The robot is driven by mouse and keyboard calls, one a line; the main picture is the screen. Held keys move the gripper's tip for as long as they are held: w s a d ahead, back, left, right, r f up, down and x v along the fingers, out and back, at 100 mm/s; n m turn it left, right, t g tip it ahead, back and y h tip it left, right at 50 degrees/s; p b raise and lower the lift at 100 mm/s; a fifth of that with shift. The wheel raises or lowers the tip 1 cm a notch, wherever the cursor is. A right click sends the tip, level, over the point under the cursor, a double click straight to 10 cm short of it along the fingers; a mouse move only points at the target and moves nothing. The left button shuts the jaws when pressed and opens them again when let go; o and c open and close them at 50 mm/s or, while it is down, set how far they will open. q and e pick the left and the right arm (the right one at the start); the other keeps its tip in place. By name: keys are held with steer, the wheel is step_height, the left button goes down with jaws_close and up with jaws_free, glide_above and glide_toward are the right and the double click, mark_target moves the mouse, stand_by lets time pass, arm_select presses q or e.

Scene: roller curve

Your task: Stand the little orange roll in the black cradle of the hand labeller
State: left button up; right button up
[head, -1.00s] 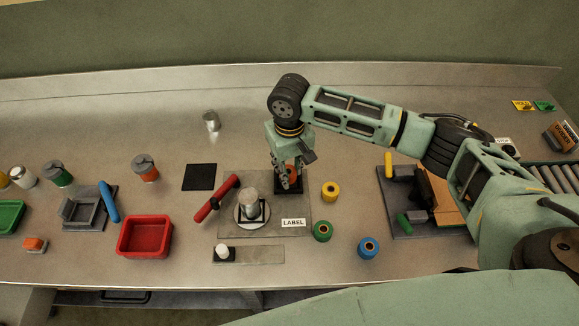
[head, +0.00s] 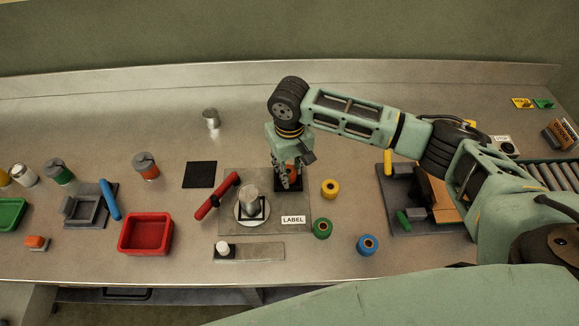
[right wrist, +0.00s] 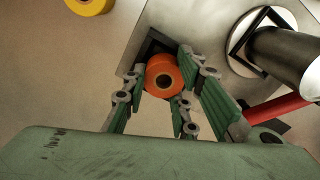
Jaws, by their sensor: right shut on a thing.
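The orange roll (right wrist: 164,78) is between the fingers of my right gripper (right wrist: 186,98) in the right wrist view, its end with a dark hole facing the camera. It shows partly in the head view (head: 291,171), behind the fingers. My right gripper (head: 289,181) is shut on it. The black cradle (right wrist: 152,46) lies right below the roll, on the grey plate (head: 262,181) of the hand labeller, and the roll hides part of it. I cannot tell whether the roll rests on the cradle floor. My left gripper is not in view.
A metal can (head: 252,200) stands on the labeller's round disc, beside a red handle (head: 217,196). A yellow roll (head: 330,189), a green roll (head: 322,228) and a blue roll (head: 367,245) stand to the right. A red bin (head: 146,234) is at the left.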

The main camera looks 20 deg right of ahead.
steer(key=shift+f+p, duration=0.3)
steer(key=shift+f, duration=0.05)
stand_by(0.6)
steer(key=shift+s+f+p, duration=0.1)
steer(key=shift+p, duration=0.25)
steer(key=shift+s+f, duration=0.15)
steer(key=shift+f, duration=0.1)
steer(key=o, duration=1.2)
steer(key=shift+a, duration=0.1)
steer(key=shift+c, duration=0.2)
steer(key=shift+f, duration=0.1)
steer(key=shift+o, duration=0.6)
steer(key=o, duration=0.4)
steer(key=shift+w, duration=0.2)
steer(key=shift+r, duration=0.2)
